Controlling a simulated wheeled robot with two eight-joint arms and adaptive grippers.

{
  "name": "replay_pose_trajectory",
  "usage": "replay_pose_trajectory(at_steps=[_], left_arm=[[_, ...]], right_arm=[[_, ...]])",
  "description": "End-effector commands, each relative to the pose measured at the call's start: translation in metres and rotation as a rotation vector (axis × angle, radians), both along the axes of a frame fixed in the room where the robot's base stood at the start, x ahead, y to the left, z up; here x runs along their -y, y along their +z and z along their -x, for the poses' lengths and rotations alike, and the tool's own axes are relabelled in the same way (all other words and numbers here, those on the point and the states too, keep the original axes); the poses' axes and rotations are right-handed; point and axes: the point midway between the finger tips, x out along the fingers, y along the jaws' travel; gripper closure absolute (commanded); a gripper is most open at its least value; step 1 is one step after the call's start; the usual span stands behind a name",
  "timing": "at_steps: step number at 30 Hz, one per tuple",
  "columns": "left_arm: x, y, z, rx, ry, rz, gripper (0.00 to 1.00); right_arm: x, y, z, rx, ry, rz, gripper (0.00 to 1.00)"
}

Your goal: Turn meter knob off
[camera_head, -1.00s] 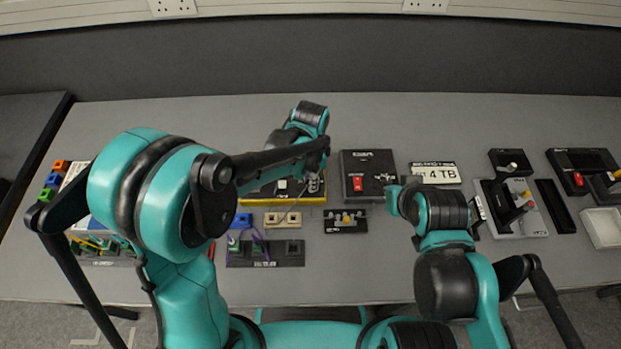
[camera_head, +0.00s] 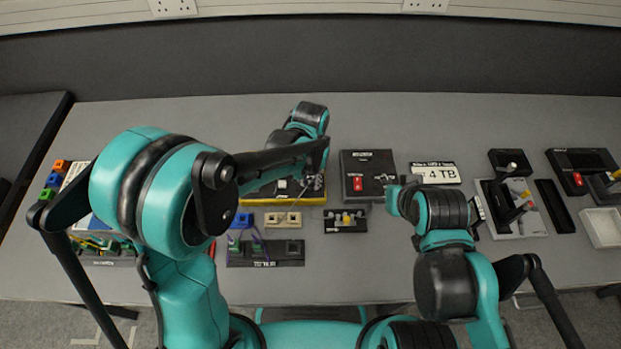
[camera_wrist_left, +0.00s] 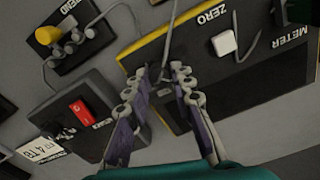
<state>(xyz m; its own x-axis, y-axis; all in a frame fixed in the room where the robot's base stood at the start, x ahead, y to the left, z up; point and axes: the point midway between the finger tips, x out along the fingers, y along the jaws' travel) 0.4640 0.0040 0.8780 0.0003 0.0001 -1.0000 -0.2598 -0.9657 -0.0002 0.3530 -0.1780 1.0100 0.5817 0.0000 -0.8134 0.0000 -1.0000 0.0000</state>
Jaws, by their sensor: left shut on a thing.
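The meter (camera_head: 258,200) is a dark box with a yellow edge, partly hidden under my left forearm in the head view. In the left wrist view the meter (camera_wrist_left: 275,92) shows the printed words ZERO and METER and a white square button. My left gripper (camera_wrist_left: 166,74) points down at the yellow-edged side of the meter, its two jointed fingers close together. It is shut on a small grey part there, which I take as the meter knob; the fingers hide most of it. In the head view my left gripper (camera_head: 313,184) is at the meter's right end.
A black box with a red switch (camera_head: 357,184) stands just right of the meter; it also shows in the wrist view (camera_wrist_left: 82,111). A small black unit with a yellow knob (camera_head: 346,218) sits in front. Cables lie near the meter. Bare table shows behind.

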Motion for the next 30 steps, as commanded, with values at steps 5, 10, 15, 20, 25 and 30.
replay_pose_trajectory(at_steps=[5, 10, 15, 20, 25, 30], left_arm=[[-0.0001, -0.0003, 0.0003, 0.000, 0.129, 0.000, 1.00], [-0.0001, -0.0004, 0.0003, -0.001, 0.222, 0.000, 1.00], [-0.0001, -0.0004, 0.0003, -0.001, 0.280, 0.000, 1.00], [-0.0001, -0.0004, 0.0004, -0.001, 0.306, 0.000, 1.00], [0.0000, -0.0004, 0.0004, -0.001, 0.313, 0.000, 1.00], [0.0000, -0.0004, 0.0004, -0.001, 0.313, 0.000, 1.00]], right_arm=[[0.0000, 0.0001, 0.0000, 0.000, 0.000, 0.000, 1.00], [0.0000, 0.0003, 0.0000, 0.000, 0.000, 0.000, 1.00], [0.0000, 0.0004, 0.0000, 0.000, 0.000, 0.000, 1.00], [0.0000, 0.0004, 0.0000, 0.000, 0.000, 0.000, 1.00], [0.0000, 0.0004, 0.0000, 0.000, 0.000, 0.000, 1.00], [0.0000, 0.0004, 0.0000, 0.000, 0.000, 0.000, 1.00]])
